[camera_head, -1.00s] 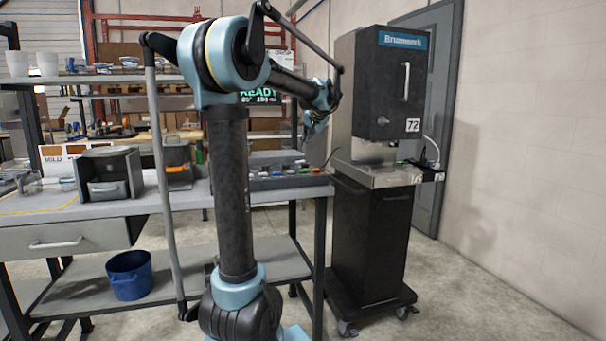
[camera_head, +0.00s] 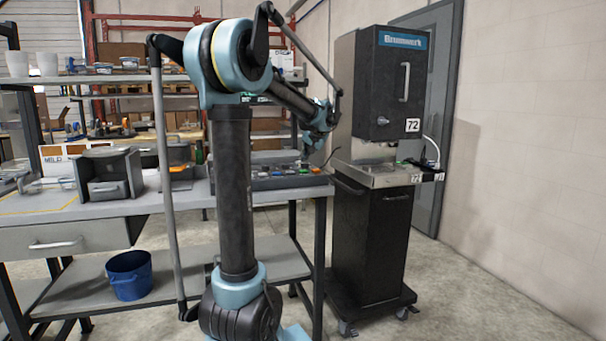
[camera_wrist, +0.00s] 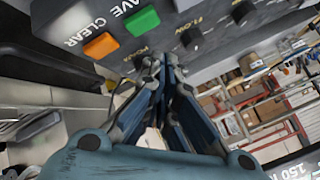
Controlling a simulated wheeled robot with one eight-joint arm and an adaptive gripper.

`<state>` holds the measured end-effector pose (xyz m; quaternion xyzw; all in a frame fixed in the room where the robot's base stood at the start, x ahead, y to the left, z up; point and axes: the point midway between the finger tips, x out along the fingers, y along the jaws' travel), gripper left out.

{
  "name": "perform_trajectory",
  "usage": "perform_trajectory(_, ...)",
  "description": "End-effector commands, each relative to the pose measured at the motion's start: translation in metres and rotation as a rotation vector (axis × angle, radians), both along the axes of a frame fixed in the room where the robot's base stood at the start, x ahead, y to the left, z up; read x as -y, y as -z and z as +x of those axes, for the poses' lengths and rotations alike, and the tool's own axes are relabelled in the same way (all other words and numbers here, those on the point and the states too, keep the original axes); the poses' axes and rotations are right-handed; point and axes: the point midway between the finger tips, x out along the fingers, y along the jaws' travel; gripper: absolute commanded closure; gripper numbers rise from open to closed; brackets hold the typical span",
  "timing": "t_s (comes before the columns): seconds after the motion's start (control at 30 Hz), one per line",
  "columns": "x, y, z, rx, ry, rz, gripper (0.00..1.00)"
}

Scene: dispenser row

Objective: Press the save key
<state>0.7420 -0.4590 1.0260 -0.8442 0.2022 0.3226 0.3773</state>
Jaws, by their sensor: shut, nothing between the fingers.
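The save key is a green block (camera_wrist: 142,20) on a dark panel (camera_wrist: 225,50) in the wrist view, at the top. Its label is cut off and reads "AVE". An orange key (camera_wrist: 100,45) labelled CLEAR sits to its left. My gripper (camera_wrist: 166,62) is shut and empty, its fingertips pointing at the panel, below and right of the green key in the picture. I cannot tell whether the tips touch the panel. In the head view my gripper (camera_head: 312,141) is small, above the panel (camera_head: 270,178) with coloured keys; the save key is too small to tell there.
Black knobs, one labelled FLOW (camera_wrist: 192,38), stand on the panel near the fingertips. A tall black dispenser (camera_head: 385,90) on a wheeled cabinet stands to the right. A grey drawer box (camera_head: 108,175) is on the bench. A blue bucket (camera_head: 130,277) sits on the lower shelf.

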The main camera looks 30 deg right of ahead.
Motion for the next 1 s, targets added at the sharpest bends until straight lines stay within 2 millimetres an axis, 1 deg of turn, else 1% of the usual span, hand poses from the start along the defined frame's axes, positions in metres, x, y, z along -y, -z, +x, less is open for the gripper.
perform_trajectory(0.1,0.0,0.011,0.0,0.0,0.0,0.0,1.0)
perform_trajectory(0.3,0.0,0.021,0.0,0.0,0.0,0.0,1.0)
perform_trajectory(1.0,0.0,0.022,0.0,0.0,0.0,0.0,1.0)
